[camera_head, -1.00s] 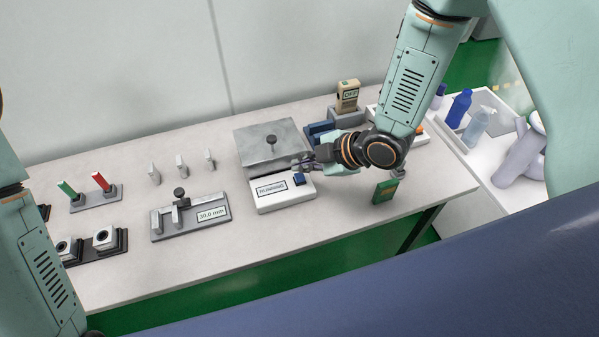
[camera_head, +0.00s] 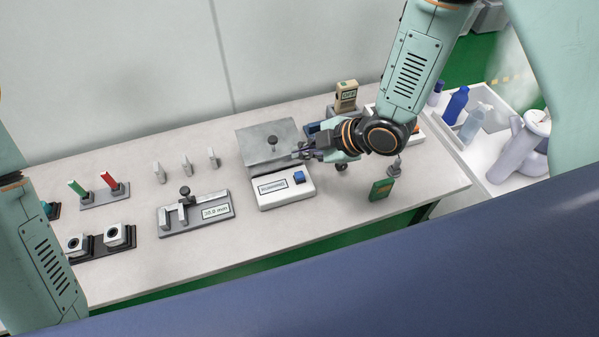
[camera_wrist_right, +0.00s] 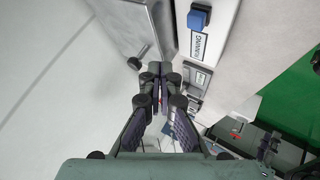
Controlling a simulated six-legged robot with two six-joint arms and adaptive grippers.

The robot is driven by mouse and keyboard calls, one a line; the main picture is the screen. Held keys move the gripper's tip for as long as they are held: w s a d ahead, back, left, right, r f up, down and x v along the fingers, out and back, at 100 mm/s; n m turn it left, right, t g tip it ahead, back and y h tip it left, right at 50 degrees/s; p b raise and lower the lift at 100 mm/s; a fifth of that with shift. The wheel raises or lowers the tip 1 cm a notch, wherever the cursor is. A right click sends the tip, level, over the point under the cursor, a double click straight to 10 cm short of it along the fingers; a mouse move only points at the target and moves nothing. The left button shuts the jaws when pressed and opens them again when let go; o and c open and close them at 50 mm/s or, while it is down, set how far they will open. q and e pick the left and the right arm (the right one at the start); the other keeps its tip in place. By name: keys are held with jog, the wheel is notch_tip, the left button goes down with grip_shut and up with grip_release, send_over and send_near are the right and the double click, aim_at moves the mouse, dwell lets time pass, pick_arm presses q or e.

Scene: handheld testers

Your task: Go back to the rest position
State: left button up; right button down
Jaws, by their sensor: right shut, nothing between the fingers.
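My right gripper (camera_head: 303,152) is shut and empty in the head view. In the right wrist view the closed fingers (camera_wrist_right: 156,72) point between the metal box (camera_wrist_right: 140,22) and the white tester (camera_wrist_right: 208,38). Of my left side only arm links show at the left edge; the left gripper is out of view.
Bottles (camera_head: 455,105) fill a side table.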

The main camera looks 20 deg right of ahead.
dwell(0.3)
jog(key=s+d+f+m+g+h, duration=0.1)
jog(key=s+f+m, duration=0.1)
jog(key=s+m, duration=0.1)
jog(key=s+d+f+m+h, duration=0.1)
jog(key=s+f+m, duration=0.2)
jog(key=s, duration=0.2)
jog(key=s+d+f+m+g+h, duration=0.1)
jog(key=s+f+m, duration=0.2)
jog(key=s, duration=0.2)
jog(key=shift+f+g, duration=0.2)
jog(key=shift+g, duration=0.1)
jog(key=s+d+f+m+g+h, duration=0.15)
jog(key=s+m, duration=0.25)
jog(key=s, duration=0.4)
jog(key=s+d+f+m+g+h, duration=0.1)
jog(key=s+d+m+g+h, duration=0.15)
jog(key=s+m, duration=0.4)
notch_tip(320, 180, down, 9)
jog(key=s+d+n+b, duration=0.1)
jog(key=s+b, duration=0.1)
jog(key=b, duration=0.7)
jog(key=shift+s+f+y, duration=0.15)
jog(key=shift+y, duration=0.15)
